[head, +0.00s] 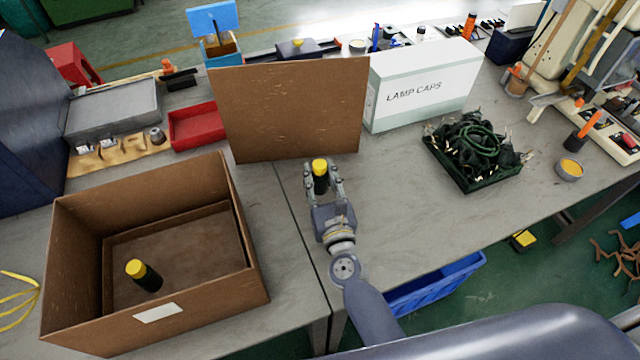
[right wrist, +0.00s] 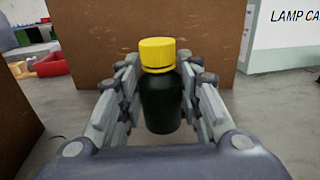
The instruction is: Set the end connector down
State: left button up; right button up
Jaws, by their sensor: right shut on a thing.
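My right gripper (head: 322,182) is shut on an end connector (head: 320,170), a black cylinder with a yellow cap. It is held upright above the grey table, in front of a brown board. In the right wrist view the connector (right wrist: 160,95) stands between the two fingers of the gripper (right wrist: 162,105), cap up. I cannot tell whether its base touches the table. A second yellow-capped black connector (head: 144,275) stands tilted in the picture inside the open brown box (head: 185,318) at the left. My left gripper is not in view.
The brown board (head: 290,105) stands upright behind the gripper. A white box marked LAMP CAPS (head: 425,88) and a dark green tray of cables (head: 458,176) are to the right. A red bin (head: 196,125) is at left. Bare table (head: 400,190) lies right of the gripper.

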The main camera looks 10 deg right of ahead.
aim_at(322, 192)
jog(key=shift+f+b, duration=1.65)
jog(key=shift+f, duration=0.2)
jog(key=shift+r, duration=0.1)
jog(key=shift+f, duration=0.2)
jog(key=o, duration=1.1)
jog(key=shift+r, duration=0.1)
